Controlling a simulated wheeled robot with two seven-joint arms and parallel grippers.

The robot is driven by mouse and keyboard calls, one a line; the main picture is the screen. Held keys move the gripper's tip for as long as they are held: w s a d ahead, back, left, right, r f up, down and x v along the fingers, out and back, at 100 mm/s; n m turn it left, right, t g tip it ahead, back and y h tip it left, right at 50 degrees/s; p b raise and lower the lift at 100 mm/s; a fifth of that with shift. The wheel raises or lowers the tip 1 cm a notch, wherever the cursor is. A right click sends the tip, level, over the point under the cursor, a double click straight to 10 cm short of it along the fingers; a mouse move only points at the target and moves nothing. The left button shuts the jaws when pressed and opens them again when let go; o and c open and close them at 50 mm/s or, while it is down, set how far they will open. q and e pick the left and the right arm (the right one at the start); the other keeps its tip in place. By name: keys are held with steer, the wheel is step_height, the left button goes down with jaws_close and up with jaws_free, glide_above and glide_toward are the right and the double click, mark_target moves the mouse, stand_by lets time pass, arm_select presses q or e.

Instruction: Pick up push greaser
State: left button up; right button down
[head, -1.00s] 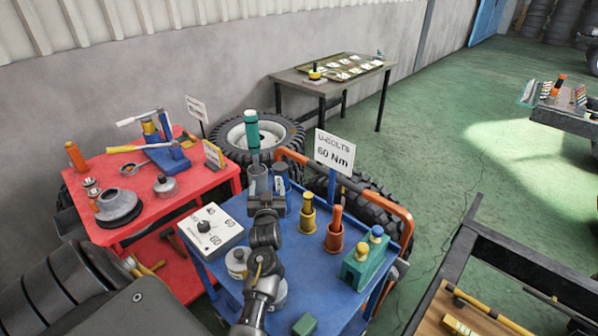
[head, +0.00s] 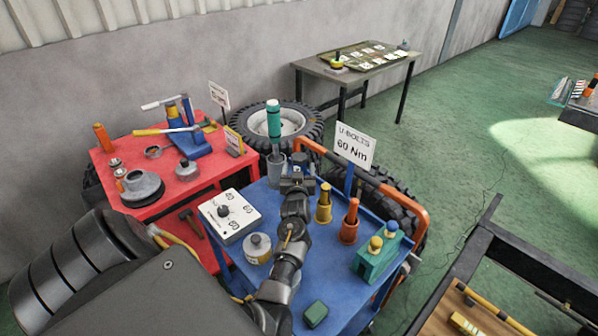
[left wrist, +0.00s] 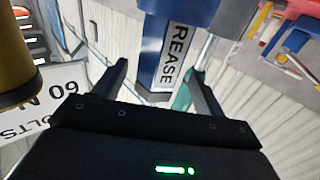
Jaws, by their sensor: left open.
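A tool with a teal handle (head: 274,122) and pale shaft stands upright in a grey holder (head: 277,168) on the blue cart. My left gripper (head: 298,172) is at the cart's back, beside the grey holder. In the left wrist view its fingers (left wrist: 162,80) are apart, with the labelled object in front of and between them; contact is unclear. The teal tool shows partly behind the right finger. My right gripper is out of view.
The blue cart (head: 335,290) also carries a yellow tool (head: 324,205), an orange tool (head: 350,222), a green block (head: 376,258), a white dial box (head: 230,215) and a "60 Nm" sign (head: 353,145). A red cart (head: 190,188) stands left.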

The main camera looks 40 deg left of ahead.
arm_select(q)
steer(key=p+x, duration=0.1)
steer(key=x, duration=0.2)
steer(key=shift+w+a+f, duration=0.15)
steer(key=shift+w+a, duration=0.05)
steer(key=shift+w, duration=0.05)
steer(key=shift+w+a+f, duration=0.1)
steer(key=shift+w+a, duration=0.3)
steer(key=shift+c, duration=1.4)
steer(key=c, duration=1.1)
steer(key=shift+c, duration=0.2)
